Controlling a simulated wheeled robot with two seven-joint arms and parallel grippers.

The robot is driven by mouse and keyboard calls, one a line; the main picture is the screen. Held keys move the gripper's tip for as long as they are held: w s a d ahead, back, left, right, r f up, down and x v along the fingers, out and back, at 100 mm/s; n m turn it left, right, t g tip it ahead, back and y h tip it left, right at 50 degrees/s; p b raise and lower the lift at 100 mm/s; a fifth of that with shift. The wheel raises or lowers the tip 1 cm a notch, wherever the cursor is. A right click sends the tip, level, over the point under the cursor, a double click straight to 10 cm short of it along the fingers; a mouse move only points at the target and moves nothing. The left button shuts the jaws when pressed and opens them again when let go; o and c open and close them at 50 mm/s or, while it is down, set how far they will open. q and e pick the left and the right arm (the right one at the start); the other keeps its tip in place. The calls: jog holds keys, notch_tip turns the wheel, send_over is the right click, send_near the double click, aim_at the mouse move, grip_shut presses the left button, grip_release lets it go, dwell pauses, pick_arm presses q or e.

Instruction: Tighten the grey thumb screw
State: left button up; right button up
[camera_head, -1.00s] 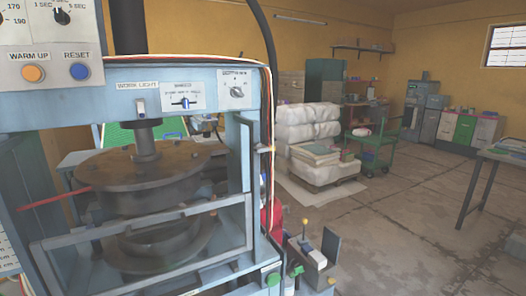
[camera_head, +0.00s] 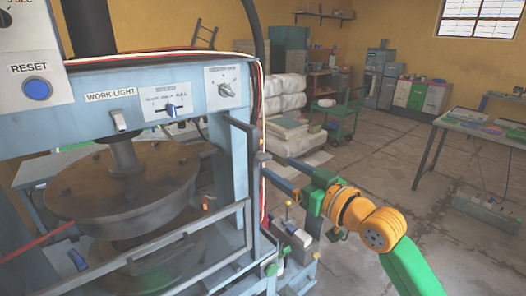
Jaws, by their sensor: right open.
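My right gripper (camera_head: 278,169) comes in from the right on its orange and green arm. Its two dark blue-grey fingers are apart and point left at the right upright of the blue press frame (camera_head: 243,170). A small pale piece (camera_head: 262,156) on that upright lies close to the fingertips. It may be the grey thumb screw, but it is too small to tell. I cannot tell whether the fingers touch it. Nothing shows between the fingers. My left gripper is not in view.
The press has a round brown plate (camera_head: 125,185) behind a guard bar, and a red lever (camera_head: 40,243) at left. A small bench fixture (camera_head: 290,240) stands below my right gripper. A green cart (camera_head: 340,118) and a table (camera_head: 470,130) stand beyond, with open floor between.

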aim_at(267, 158)
jog(key=p+x, duration=0.1)
jog(key=x, duration=0.4)
jog(key=shift+w+d+p, duration=0.2)
jog(key=shift+w+p, duration=0.1)
jog(key=shift+p, duration=0.1)
jog(key=shift+w+a+f, duration=0.1)
jog(key=shift+w+a, duration=0.25)
jog(key=shift+a, duration=0.1)
jog(key=shift+d, duration=0.15)
jog(key=c, duration=0.5)
grip_shut()
